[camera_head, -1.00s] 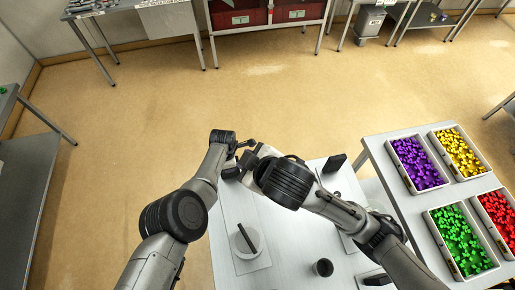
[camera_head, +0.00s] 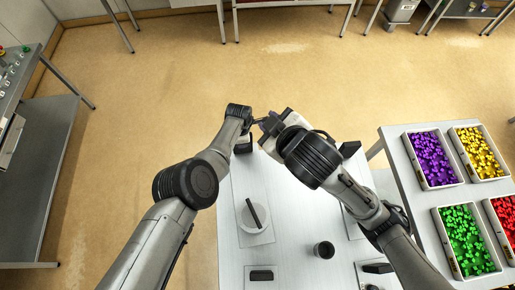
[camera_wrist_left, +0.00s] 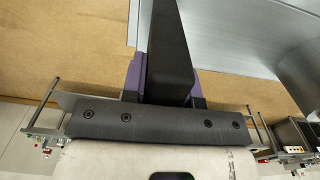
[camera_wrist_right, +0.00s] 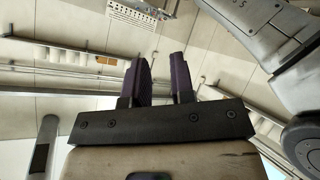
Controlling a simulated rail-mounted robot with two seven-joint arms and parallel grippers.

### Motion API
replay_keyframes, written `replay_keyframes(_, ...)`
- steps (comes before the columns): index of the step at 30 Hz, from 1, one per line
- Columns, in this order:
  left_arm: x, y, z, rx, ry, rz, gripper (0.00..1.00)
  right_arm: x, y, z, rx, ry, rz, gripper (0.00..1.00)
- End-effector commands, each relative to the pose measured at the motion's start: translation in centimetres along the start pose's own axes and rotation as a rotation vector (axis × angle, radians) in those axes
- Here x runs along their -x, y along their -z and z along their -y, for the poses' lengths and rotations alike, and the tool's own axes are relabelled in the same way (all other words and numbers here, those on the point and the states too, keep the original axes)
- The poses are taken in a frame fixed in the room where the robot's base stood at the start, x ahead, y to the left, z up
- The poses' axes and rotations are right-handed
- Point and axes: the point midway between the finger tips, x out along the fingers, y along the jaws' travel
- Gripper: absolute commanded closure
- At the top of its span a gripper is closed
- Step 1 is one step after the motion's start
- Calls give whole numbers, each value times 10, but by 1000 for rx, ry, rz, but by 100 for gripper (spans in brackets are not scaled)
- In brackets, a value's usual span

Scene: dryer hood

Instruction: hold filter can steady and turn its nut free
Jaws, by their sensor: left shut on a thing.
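My left gripper (camera_wrist_left: 168,85) is shut on a long dark bar-like piece (camera_wrist_left: 172,45), with its purple pads showing on both sides. In the head view the left gripper is largely hidden beyond its wrist, so I cannot tell what the piece belongs to. My right gripper (camera_wrist_right: 163,80) is open, with an empty gap between its purple fingers. In the head view it is close beside the left wrist, above the far edge of the white table. I cannot identify the filter can or its nut for certain. A dark round cup (camera_head: 324,250) stands upright on the table.
The white table (camera_head: 290,215) carries a white disc with a black bar (camera_head: 256,214). Dark blocks sit at its front left (camera_head: 261,275), front right (camera_head: 377,268) and far right (camera_head: 350,149). A side table on the right holds bins of purple (camera_head: 432,160), yellow, green and red pieces.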

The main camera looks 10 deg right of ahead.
Motion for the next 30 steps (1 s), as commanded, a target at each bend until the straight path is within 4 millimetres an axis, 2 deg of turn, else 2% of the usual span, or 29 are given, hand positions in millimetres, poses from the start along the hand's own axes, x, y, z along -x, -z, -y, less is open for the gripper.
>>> replay_keyframes(2,1,0,0,0,1,1,100,-12,-2,17,63,38,32,77)
replay_keyframes(6,1,0,0,0,1,1,100,-37,-36,79,125,275,203,77)
replay_keyframes(9,1,0,0,0,1,1,100,-41,-70,118,32,428,380,77)
replay_keyframes(12,1,0,0,0,1,1,100,-36,-96,145,-113,526,566,77)
replay_keyframes(15,1,0,0,0,1,1,100,-28,-110,158,-251,561,710,77)
replay_keyframes(19,1,0,0,0,1,1,100,-19,-116,163,-398,551,830,77)
replay_keyframes(24,1,0,0,0,1,1,100,-15,-119,163,-526,494,903,77)
replay_keyframes(30,1,0,0,0,1,1,100,-18,-123,166,-595,458,929,77)
